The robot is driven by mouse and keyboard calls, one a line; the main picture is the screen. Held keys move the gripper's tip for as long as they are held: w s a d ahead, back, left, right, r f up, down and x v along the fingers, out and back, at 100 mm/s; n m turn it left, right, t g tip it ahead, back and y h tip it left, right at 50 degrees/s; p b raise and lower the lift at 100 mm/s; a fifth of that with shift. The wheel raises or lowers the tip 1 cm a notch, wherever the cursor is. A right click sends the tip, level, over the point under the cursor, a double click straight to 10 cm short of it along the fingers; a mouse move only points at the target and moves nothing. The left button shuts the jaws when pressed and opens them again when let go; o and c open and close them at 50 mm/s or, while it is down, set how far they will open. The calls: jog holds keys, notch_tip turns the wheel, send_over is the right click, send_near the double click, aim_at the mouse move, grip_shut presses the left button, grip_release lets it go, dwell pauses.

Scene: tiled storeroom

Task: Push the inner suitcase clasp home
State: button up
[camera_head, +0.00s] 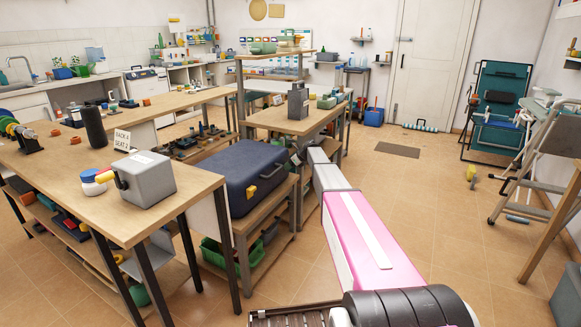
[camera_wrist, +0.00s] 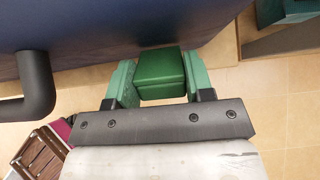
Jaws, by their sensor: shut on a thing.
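The dark blue suitcase (camera_head: 238,172) lies flat and closed on a low wooden stand in the head view. A yellow clasp (camera_head: 251,191) shows on its front side, left of the dark handle (camera_head: 274,171). In the wrist view the suitcase side (camera_wrist: 100,30) fills the top, with the handle (camera_wrist: 32,90) at left. My gripper (camera_wrist: 160,72) is right of the handle, its green fingers on either side of a green block (camera_wrist: 161,72). The block is close against the suitcase; I cannot tell whether it is the other clasp. My arm hides the gripper's surroundings in the head view.
A workbench (camera_head: 60,190) with a grey box (camera_head: 145,179) stands left of the suitcase. Another bench (camera_head: 265,118) is behind it. A green crate (camera_head: 222,252) sits below. Open tiled floor (camera_head: 430,200) lies to the right, with a stepladder (camera_head: 545,150) at far right.

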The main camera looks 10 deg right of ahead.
dwell(0.3)
jog(key=o, duration=0.9)
jog(key=v, duration=1)
jog(key=shift+s+d+r, duration=0.2)
jog(key=shift+d+r, duration=0.05)
